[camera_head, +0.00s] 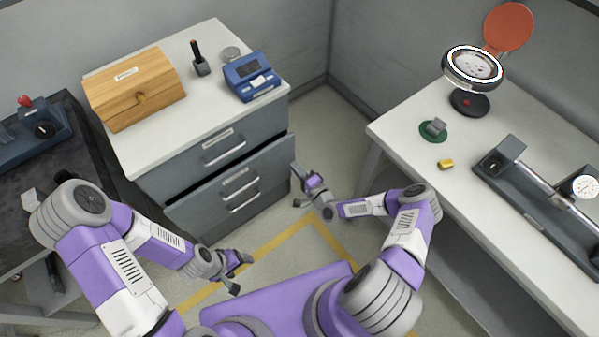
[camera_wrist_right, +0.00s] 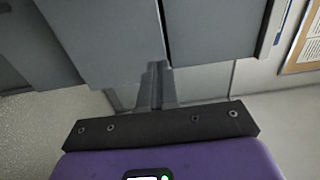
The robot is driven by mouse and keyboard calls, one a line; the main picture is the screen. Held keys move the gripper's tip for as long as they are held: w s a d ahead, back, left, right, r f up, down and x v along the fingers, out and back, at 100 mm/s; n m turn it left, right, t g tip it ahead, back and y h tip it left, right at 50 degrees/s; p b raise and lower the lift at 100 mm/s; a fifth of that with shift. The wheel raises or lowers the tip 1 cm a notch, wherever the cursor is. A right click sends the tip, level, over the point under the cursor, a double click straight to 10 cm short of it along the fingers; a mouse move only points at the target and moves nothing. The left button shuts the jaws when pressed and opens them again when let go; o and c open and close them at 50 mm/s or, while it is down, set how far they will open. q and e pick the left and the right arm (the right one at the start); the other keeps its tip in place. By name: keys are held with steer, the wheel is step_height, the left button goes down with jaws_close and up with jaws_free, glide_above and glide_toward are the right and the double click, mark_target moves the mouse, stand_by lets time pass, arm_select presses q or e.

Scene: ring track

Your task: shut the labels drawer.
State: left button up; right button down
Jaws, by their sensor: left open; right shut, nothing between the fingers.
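The grey drawer cabinet (camera_head: 150,160) stands at the back left. One of its drawers (camera_head: 265,175) is pulled partly out, with a dark gap above its front; I cannot read its label. The upper drawer (camera_head: 210,140) looks flush. My right gripper (camera_head: 298,183) is just off the right end of the open drawer's front. In the right wrist view its shut, empty fingers (camera_wrist_right: 155,85) point at grey panels (camera_wrist_right: 110,40) with a narrow gap between them; I cannot tell whether they touch. My left gripper (camera_head: 240,272) is open and empty over the floor in front of the cabinet.
A wooden box (camera_head: 135,90), a blue device (camera_head: 252,76) and a dark stamp-like tool (camera_head: 199,60) stand on the cabinet. A white bench (camera_head: 400,125) with instruments is on the right, a dark table (camera_head: 85,150) on the left. Floor between cabinet and bench is clear.

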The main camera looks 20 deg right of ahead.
mark_target(277, 146)
arm_select(q)
steer(key=shift+f+b, duration=0.75)
steer(key=shift+f, duration=0.1)
arm_select(e)
steer(key=x, duration=0.9)
steer(key=shift+w+a, duration=0.1)
steer(key=shift+w, duration=0.1)
arm_select(q)
steer(key=shift+f, duration=0.1)
arm_select(e)
steer(key=shift+f, duration=0.1)
